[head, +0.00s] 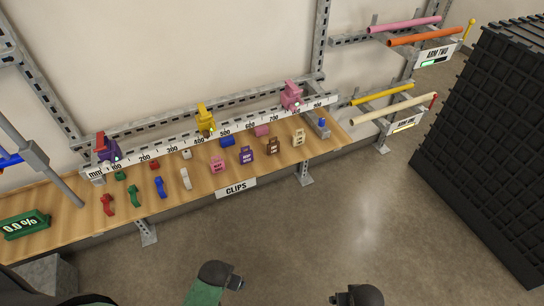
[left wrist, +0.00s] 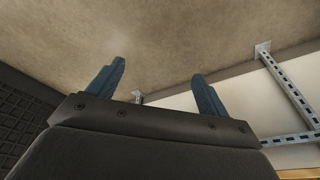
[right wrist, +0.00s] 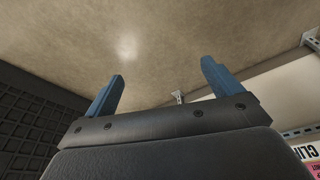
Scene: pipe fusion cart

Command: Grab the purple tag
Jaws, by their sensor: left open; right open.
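The purple tag (head: 246,153) lies on the wooden shelf, between a pink tag (head: 217,164) and a brown tag (head: 272,146). A cream tag (head: 298,137) is farther right. My left gripper (left wrist: 160,72) is open and empty, with blue fingers spread in the left wrist view. My right gripper (right wrist: 162,72) is open and empty in the right wrist view. Both hands show at the bottom of the head view, over the floor, well apart from the tag. Neither wrist view shows the purple tag.
A ruler rail (head: 240,131) with several coloured clamps runs behind the tags. Coloured clips (head: 160,187) lie left of them. A CLIPS label (head: 236,188) is on the shelf's front edge. A black gridded crate (head: 490,140) stands at right. The floor (head: 330,220) before the shelf is clear.

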